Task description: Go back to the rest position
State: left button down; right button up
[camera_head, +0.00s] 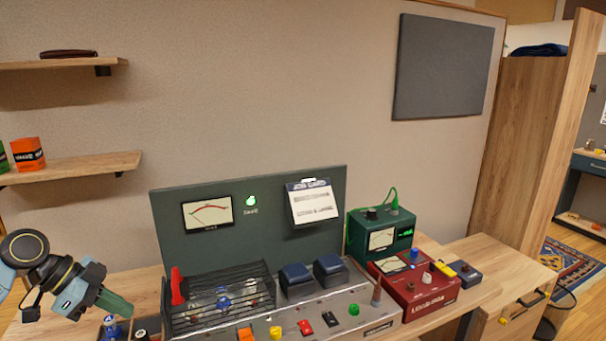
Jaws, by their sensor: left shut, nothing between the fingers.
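My left gripper (118,304) is at the lower left of the head view, on the arm that comes in from the left edge. It is shut and empty, its dark green fingers pointing down and to the right. It is left of the amp console (370,310) and appears above the small items at the bench's left end. I cannot tell its exact height above the bench. My right gripper is not in view.
The console has a dark back panel (270,238), a black wire cage (220,300) and a red lever (177,287). A green meter box (381,232) and a red box (415,287) stand at right. Shelves (75,168) hang on the left wall. Air above the bench is clear.

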pick_arm(q)
jog(key=s+d+f+n+g+y, duration=0.1)
jog(key=s+d+f+y, duration=0.1)
jog(key=s+d+f, duration=0.55)
jog(key=s+d+f+n+g+y, duration=0.15)
jog(key=s+d+f, duration=0.25)
jog(key=d+f, duration=0.5)
jog(key=s+n+t+y, duration=0.3)
jog(key=s+n, duration=0.5)
jog(key=s, duration=0.5)
notch_tip(320, 180, down, 23)
jog(key=s+g, duration=0.1)
jog(key=g, duration=0.1)
jog(key=s+a+f, duration=0.2)
jog(key=s+f, duration=1.4)
jog(key=s, duration=0.1)
jog(key=shift+s+f+g+y, duration=0.15)
jog(key=shift+s+g+y, duration=0.1)
jog(key=shift+g+y, duration=0.15)
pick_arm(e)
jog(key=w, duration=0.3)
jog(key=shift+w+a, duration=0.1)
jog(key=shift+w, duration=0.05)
